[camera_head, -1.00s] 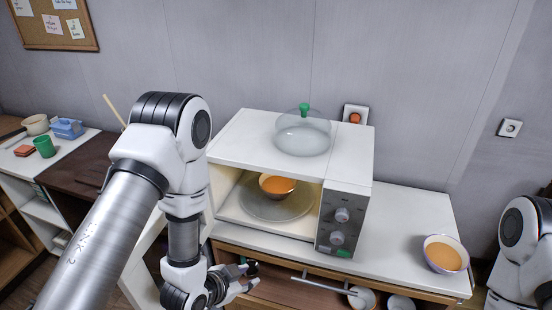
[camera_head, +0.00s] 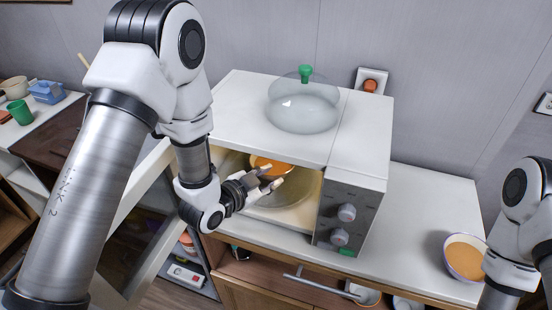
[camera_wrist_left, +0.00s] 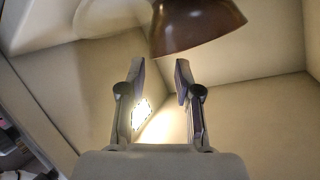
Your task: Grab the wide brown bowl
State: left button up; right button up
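The wide brown bowl (camera_head: 270,167) holds orange contents and sits inside the open microwave (camera_head: 226,112). In the left wrist view its brown underside and wall (camera_wrist_left: 197,27) show at the top, just beyond my fingertips. My left gripper (camera_head: 270,180) reaches into the microwave from the front left, close to the bowl, and hides part of it. In the left wrist view my left gripper (camera_wrist_left: 159,72) is open, with nothing between its fingers. My right arm shows at the right edge; its gripper is out of view.
The microwave door (camera_head: 135,215) hangs open at the left. A glass dome lid (camera_head: 303,108) with a green knob stands on top. Another bowl (camera_head: 465,258) with orange contents stands on the right counter. A drawer (camera_head: 280,272) below is open.

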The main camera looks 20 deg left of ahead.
aim_at(284, 173)
pick_arm(q)
jog(key=shift+w+d+r+p, duration=0.1)
jog(key=shift+w+d+p, duration=0.55)
jog(key=shift+d+p, duration=0.1)
jog(key=x, duration=0.3)
jog(key=shift+w+f+p, duration=0.15)
jog(key=shift+f+p, duration=0.2)
jog(key=shift+w+d+f, duration=0.1)
jog(key=shift+w+f, duration=0.1)
jog(key=shift+w, duration=0.1)
jog(key=shift+s+r, duration=0.1)
jog(key=shift+s, duration=0.1)
jog(key=shift+c, duration=0.4)
jog(key=shift+s, duration=0.1)
grip_shut()
jog(key=shift+r, duration=0.15)
